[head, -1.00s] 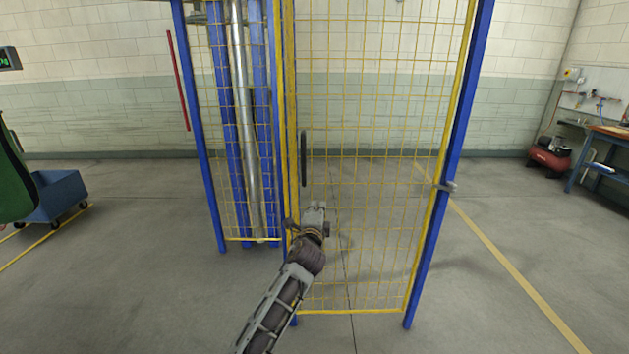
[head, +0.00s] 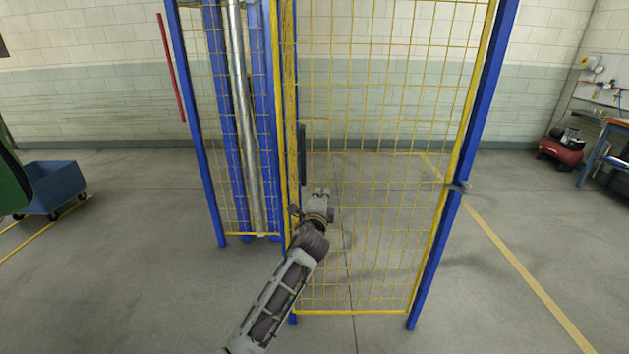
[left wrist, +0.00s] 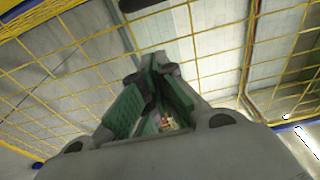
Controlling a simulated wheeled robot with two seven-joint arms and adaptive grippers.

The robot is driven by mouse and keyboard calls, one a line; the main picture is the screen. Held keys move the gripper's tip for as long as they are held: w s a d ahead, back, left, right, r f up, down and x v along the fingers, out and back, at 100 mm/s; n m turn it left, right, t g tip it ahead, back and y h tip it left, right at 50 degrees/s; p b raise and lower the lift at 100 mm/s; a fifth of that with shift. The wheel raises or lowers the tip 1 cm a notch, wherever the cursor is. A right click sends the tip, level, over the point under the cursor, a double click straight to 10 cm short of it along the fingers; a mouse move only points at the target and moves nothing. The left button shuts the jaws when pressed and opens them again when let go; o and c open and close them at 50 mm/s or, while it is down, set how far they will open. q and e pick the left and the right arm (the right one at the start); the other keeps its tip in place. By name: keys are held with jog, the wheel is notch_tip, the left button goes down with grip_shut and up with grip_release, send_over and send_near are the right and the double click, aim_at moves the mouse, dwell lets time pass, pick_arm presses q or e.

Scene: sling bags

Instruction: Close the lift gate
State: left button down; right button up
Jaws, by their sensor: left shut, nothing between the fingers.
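The lift gate (head: 375,130) is a yellow wire-mesh panel in a yellow frame, beside a blue post at the right. A black upright handle (head: 302,155) is near its left edge. A small grey fitting (head: 460,187) shows at the right post. I cannot tell whether the gate is fully closed. My left gripper (head: 321,193) is shut and empty, in front of the gate's left part, just below the handle; contact cannot be judged. In the left wrist view its green-padded fingers (left wrist: 156,62) meet with yellow mesh behind. My right gripper is not in view.
A side mesh panel (head: 215,120) with blue posts and a silver column (head: 243,120) stands left of the gate. A blue cart (head: 55,188) is at far left. A red compressor (head: 562,148) and workbench (head: 612,140) are at far right. The floor beside the gate is clear.

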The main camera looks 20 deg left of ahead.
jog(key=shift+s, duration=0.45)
pick_arm(q)
jog(key=shift+w, duration=0.1)
send_near(324, 180)
jog(key=shift+w+r, duration=1.85)
jog(key=shift+w, duration=0.05)
jog(key=s+a, duration=0.1)
jog(key=a+p, duration=0.1)
jog(key=a, duration=0.1)
jog(key=shift+s, duration=0.4)
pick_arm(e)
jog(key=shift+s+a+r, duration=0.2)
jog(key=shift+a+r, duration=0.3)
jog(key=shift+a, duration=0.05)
